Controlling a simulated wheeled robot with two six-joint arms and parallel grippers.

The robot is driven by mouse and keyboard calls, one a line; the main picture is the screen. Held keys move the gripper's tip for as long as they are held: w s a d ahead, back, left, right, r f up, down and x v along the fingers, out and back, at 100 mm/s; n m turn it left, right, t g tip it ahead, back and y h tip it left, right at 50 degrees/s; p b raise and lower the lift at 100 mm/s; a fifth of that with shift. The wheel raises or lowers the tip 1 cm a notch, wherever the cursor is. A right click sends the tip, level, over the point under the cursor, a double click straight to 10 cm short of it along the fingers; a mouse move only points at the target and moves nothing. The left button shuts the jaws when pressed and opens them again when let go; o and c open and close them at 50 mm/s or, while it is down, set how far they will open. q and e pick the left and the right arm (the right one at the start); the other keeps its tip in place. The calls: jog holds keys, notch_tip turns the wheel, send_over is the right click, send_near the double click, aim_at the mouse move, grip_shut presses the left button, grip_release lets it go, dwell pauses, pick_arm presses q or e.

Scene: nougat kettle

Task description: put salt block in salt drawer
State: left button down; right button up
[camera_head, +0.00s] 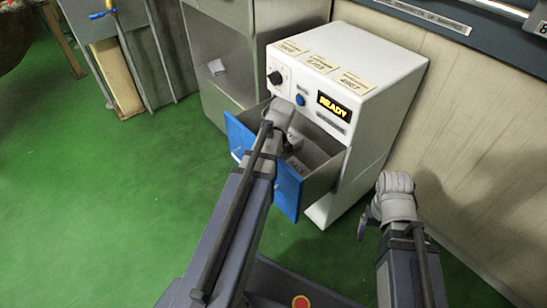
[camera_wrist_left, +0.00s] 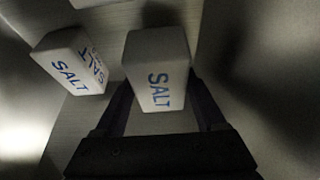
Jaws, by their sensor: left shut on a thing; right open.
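The salt drawer (camera_head: 288,190) with its blue front stands pulled open from the white machine. My left gripper (camera_head: 293,142) reaches down into the drawer, its fingers partly hidden by my wrist in the head view. In the left wrist view it is shut on a white salt block (camera_wrist_left: 158,72) with blue SALT lettering. A second salt block (camera_wrist_left: 70,62) lies beside it on the left, apart from the held one. My right gripper (camera_head: 365,222) is open and empty, outside the drawer to the right.
The white machine (camera_head: 370,85) has a lit READY display (camera_head: 334,106), a knob and labels on top. A grey cabinet (camera_head: 222,60) stands to its left and a wall to its right. The green floor (camera_head: 100,215) at left is clear.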

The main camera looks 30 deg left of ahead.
pick_arm(q)
notch_tip(320, 180, down, 3)
jog(key=shift+f+b, duration=0.1)
jog(key=shift+b, duration=0.8)
pick_arm(e)
notch_tip(320, 180, down, 3)
pick_arm(q)
jog(key=shift+w, duration=0.1)
jog(key=shift+w+d, duration=0.1)
jog(key=shift+w, duration=0.25)
jog(key=shift+w+d, duration=0.25)
jog(key=shift+w, duration=0.35)
jog(key=shift+w+d, duration=0.2)
jog(key=shift+w, duration=0.35)
jog(key=shift+w+d+f+b, duration=0.2)
jog(key=shift+w+f+b, duration=0.05)
jog(key=shift+f+b, duration=0.4)
jog(key=shift+r, duration=0.15)
pick_arm(e)
jog(key=shift+f, duration=0.55)
jog(key=shift+f, duration=0.1)
